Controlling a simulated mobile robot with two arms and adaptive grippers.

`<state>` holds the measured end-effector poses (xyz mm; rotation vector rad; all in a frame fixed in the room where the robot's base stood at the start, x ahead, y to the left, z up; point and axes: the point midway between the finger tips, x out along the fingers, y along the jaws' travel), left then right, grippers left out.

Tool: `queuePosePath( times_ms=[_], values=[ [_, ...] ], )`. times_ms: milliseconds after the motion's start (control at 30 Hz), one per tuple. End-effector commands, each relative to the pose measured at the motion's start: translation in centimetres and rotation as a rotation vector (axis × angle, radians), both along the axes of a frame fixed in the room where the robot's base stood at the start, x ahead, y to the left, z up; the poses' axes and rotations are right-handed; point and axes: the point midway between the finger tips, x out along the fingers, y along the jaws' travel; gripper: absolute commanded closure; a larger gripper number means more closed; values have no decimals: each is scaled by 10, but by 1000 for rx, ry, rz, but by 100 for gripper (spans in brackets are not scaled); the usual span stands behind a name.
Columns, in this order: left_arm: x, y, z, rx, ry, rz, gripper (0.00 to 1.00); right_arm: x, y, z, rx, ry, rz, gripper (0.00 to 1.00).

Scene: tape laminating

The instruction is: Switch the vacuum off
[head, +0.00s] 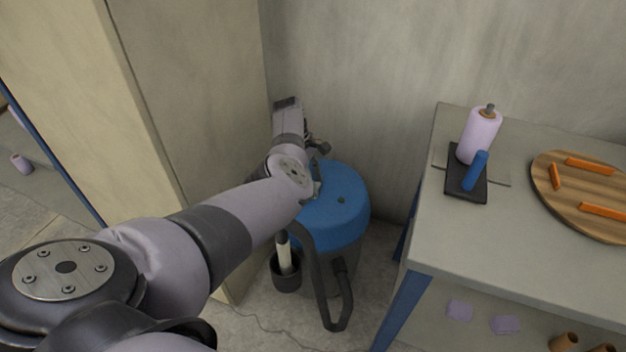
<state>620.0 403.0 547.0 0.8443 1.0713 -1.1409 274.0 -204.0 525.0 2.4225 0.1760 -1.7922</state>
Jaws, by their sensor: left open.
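The vacuum (338,220) is a canister with a blue lid and a grey body. It stands on the floor in the corner between the tall beige panel and the workbench. A small dark round spot shows on top of the lid; I cannot tell whether it is the switch. My left arm reaches in from the left and covers the lid's left side. My left gripper (317,147) is open at the far edge of the lid, partly hidden by my own wrist. I cannot tell whether it touches the vacuum. My right gripper is out of view.
A black hose (328,290) loops down the vacuum's front. A dark cup (286,276) stands at its left. On the right, a grey workbench (468,232) holds a lilac bottle (480,135), a blue-handled tool (475,171) and a round wooden board (558,194) with orange pieces.

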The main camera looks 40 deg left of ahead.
Motion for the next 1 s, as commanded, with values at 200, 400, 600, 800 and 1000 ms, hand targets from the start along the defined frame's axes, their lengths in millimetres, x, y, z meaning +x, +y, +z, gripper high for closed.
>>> queuePosePath(
  times_ms=[200, 400, 600, 800, 1000],
  values=[
    [0, 7, 23, 3, -4, 1, 57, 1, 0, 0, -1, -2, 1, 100],
    [-4, 19, 64, 2, -3, 2, 57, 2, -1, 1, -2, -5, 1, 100],
    [-6, 30, 98, 2, -3, 1, 57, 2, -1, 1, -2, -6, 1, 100],
    [-8, 33, 113, 0, 1, -1, 57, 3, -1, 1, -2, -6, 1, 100],
    [-8, 34, 115, 0, 0, 0, 57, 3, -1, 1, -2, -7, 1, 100]
  ],
)
